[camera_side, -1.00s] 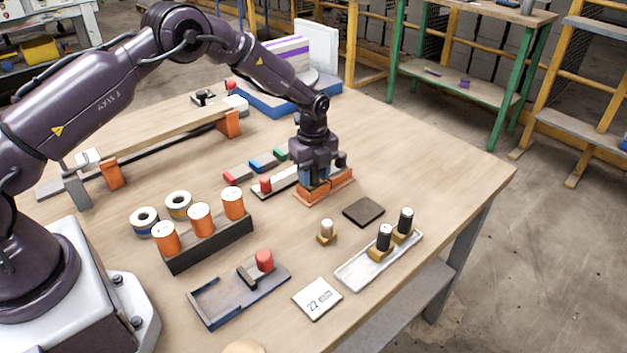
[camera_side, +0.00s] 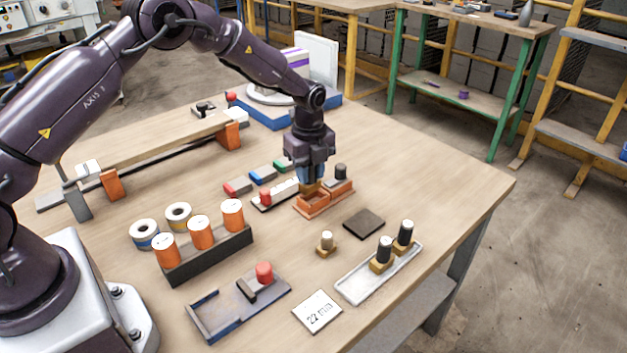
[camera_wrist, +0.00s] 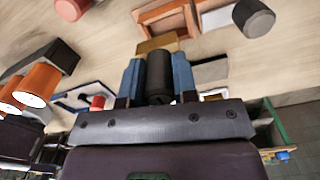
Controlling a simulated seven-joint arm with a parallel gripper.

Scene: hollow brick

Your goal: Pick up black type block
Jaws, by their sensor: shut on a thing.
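My gripper (camera_side: 311,179) has blue fingers shut on a black type block, whose tan base (camera_side: 310,188) shows just below them in the side view. In the wrist view the block's black round handle (camera_wrist: 160,72) stands between the two fingers. The block hangs a little above the left part of the orange two-part tray (camera_side: 326,209); the exact gap is hard to tell. Another black-topped block (camera_side: 340,172) sits at the tray's right part. Two more black-topped blocks (camera_side: 385,247) stand on tan bases in a pale tray (camera_side: 351,286).
A cream-topped block (camera_side: 326,241) and a dark flat pad (camera_side: 363,223) lie in front of the orange tray. A strip with a red knob (camera_side: 265,196) is close on the left. Orange cylinders (camera_side: 200,232) stand in a dark rack. The table's right side is clear.

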